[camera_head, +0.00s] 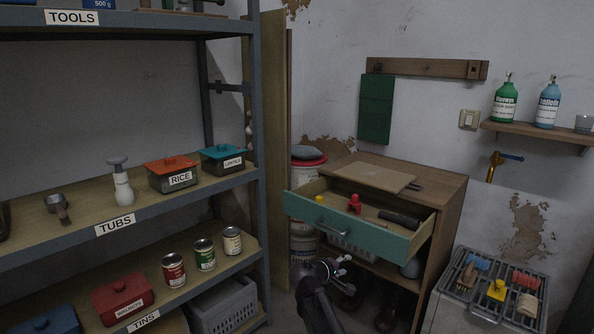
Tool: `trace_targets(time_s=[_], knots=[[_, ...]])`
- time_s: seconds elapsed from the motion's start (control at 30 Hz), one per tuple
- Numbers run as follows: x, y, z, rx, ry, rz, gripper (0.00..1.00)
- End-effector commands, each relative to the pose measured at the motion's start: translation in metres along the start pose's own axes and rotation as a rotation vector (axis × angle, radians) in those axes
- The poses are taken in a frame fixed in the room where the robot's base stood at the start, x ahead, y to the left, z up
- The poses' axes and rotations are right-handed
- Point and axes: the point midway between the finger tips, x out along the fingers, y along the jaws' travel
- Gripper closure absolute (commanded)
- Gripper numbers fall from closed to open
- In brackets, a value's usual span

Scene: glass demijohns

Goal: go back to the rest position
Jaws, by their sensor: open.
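My gripper (344,265) shows at the bottom middle, at the end of my dark arm. Its small pale fingertips are apart, with nothing seen between them. It is in front of and lower in the picture than the pulled-out green drawer (345,232), with no contact that I can make out. The drawer belongs to a wooden cabinet (437,187) and holds a red item (354,203), a yellow item (319,199) and a dark cylinder (399,219).
Shelving on the left holds a rice tub (172,176), a lentils tub (223,158), several tins and a grey crate (223,305). A draining rack (489,287) with small coloured items stands at the right. A wall shelf (540,131) carries two bottles. Dark floor shows around my arm.

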Motion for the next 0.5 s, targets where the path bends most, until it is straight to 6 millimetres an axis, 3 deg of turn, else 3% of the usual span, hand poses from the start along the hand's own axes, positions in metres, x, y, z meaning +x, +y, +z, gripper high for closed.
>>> trace_targets(time_s=[0.27,0.5], knots=[[0.006,-0.025,0.045,0.107,-0.088,-0.159,0.46],[-0.001,-0.067,0.104,0.263,-0.222,-0.415,0.46]])
